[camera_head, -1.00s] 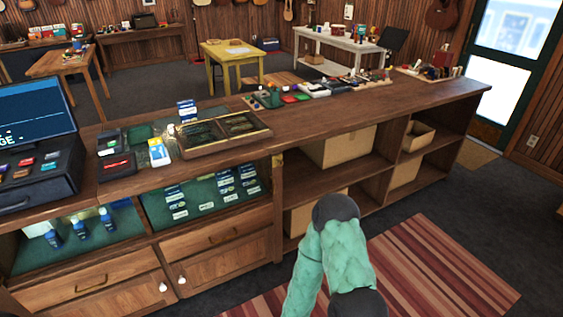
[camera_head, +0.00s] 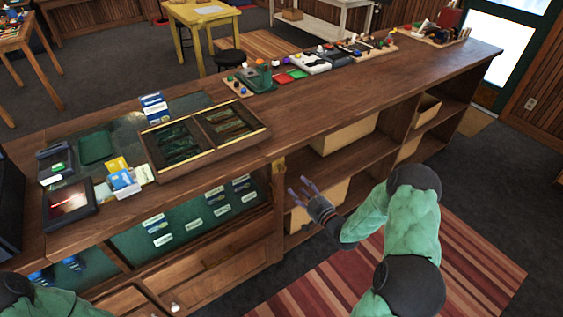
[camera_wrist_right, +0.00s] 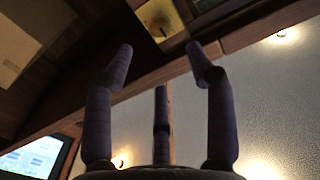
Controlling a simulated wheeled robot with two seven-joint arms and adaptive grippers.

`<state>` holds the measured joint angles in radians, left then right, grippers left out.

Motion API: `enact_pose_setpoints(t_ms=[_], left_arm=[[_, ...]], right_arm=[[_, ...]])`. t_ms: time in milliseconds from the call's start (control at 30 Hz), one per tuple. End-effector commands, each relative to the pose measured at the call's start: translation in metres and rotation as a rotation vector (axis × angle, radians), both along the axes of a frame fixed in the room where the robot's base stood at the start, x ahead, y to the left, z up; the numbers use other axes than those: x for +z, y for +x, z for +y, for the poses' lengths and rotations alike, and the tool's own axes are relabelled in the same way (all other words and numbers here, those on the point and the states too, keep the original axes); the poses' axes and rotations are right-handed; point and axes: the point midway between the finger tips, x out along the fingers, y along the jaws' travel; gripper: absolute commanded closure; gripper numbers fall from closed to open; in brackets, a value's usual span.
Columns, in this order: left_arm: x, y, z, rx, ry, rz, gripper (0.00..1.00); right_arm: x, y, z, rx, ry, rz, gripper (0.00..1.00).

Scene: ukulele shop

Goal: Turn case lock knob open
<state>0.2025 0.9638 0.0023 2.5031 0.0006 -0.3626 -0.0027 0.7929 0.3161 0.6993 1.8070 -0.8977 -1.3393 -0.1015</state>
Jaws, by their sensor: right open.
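A small brass-coloured lock plate (camera_head: 278,165) sits on the front post at the right end of the glass display case (camera_head: 200,222). In the right wrist view the brass plate (camera_wrist_right: 161,16) shows at the top, cut by the frame edge, with a small dark spot on it; the knob's angle cannot be told. My right gripper (camera_head: 301,190) is open and empty, a little right of and below the plate, apart from it. In the wrist view its spread purple fingers (camera_wrist_right: 158,52) point up toward the plate. My left gripper is out of view.
The wooden counter (camera_head: 330,105) runs across the view. On it are a compartment tray (camera_head: 205,135), small card boxes (camera_head: 122,180) and a dark device (camera_head: 70,202). Open shelves with cardboard boxes (camera_head: 345,132) lie right of the post. A striped rug (camera_head: 330,282) covers the floor in front.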

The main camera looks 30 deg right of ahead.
Motion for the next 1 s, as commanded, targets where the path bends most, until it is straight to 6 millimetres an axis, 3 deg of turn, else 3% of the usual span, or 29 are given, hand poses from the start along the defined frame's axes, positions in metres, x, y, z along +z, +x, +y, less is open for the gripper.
enact_pose_setpoints(t_ms=[167,600,800,1000], left_arm=[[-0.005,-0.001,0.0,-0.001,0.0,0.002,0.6],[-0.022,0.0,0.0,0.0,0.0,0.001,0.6],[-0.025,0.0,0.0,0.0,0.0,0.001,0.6],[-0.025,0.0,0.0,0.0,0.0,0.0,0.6]], right_arm=[[0.0,0.017,0.002,0.005,-0.002,-0.006,0.44],[-0.002,0.089,0.008,0.003,-0.001,-0.002,0.44],[-0.001,0.104,0.009,0.001,0.001,-0.001,0.44],[0.0,0.107,0.009,0.0,0.001,-0.001,0.44]])
